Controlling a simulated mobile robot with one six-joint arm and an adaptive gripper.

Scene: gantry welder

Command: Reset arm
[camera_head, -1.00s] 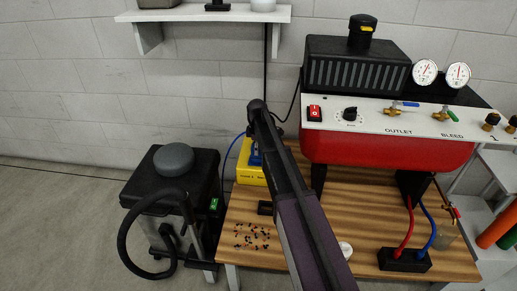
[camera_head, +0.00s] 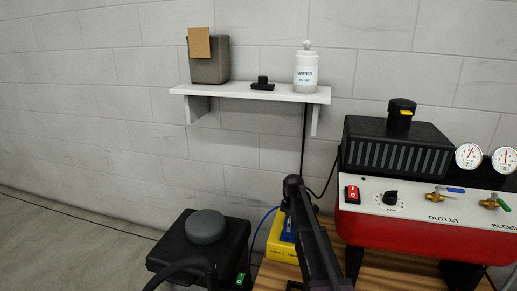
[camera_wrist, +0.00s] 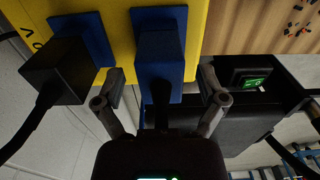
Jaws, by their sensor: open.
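My arm reaches over the wooden bench in the head view, and its far end is near the yellow box (camera_head: 283,240). In the wrist view my gripper (camera_wrist: 162,84) is open, with one finger on each side of a blue plug or socket (camera_wrist: 160,52) on the yellow box (camera_wrist: 118,18). I cannot tell whether the fingers touch it. A black plug with a cable (camera_wrist: 58,72) sits in another blue socket (camera_wrist: 84,36) to the left.
A red compressor (camera_head: 430,238) with gauges stands at the right. A black unit with a grey knob (camera_head: 205,226) stands at lower left. A wall shelf (camera_head: 250,92) holds a grey container (camera_head: 208,66), a small black item (camera_head: 262,84) and a wipes bottle (camera_head: 306,72). A green-lit switch (camera_wrist: 252,84) shows near the gripper.

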